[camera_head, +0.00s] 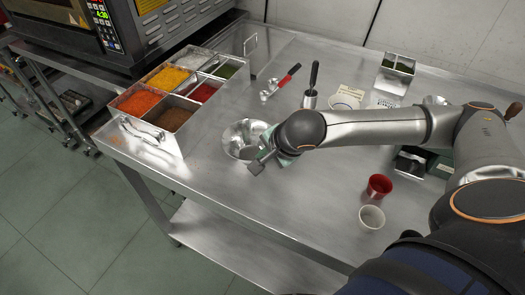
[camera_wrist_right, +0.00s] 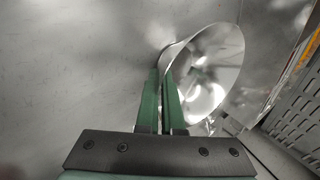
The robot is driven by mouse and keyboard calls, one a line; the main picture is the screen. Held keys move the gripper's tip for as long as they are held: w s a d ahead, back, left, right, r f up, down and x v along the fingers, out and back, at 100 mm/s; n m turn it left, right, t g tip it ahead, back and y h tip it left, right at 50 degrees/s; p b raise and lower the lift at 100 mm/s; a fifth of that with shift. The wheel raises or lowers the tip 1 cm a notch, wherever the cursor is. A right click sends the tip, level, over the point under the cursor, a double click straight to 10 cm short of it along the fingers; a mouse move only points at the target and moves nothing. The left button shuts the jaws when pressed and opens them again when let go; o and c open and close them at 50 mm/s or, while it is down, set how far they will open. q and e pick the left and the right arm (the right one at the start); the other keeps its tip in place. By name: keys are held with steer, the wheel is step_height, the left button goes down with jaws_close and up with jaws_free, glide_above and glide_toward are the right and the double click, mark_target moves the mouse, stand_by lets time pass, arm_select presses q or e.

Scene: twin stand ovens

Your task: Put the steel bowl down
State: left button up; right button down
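The steel bowl (camera_head: 240,138) is shiny and round, near the middle of the steel table (camera_head: 215,180), right of the spice containers. My right gripper (camera_head: 266,154) reaches it from the right, at its near right rim. In the right wrist view the two green fingers (camera_wrist_right: 164,85) are close together with the rim of the bowl (camera_wrist_right: 210,75) between their tips, and the bowl appears tilted to the camera. I cannot tell whether its base touches the table. My left gripper is not in view.
A rack of coloured spices (camera_head: 172,96) stands left of the bowl, beside an oven (camera_head: 115,30). The table front of the bowl is clear.

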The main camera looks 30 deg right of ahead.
steer(key=shift+f, duration=0.15)
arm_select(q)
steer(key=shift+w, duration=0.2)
arm_select(e)
steer(key=shift+s+a, duration=0.1)
steer(key=shift+f, duration=0.15)
steer(key=c, duration=1.3)
jaws_free()
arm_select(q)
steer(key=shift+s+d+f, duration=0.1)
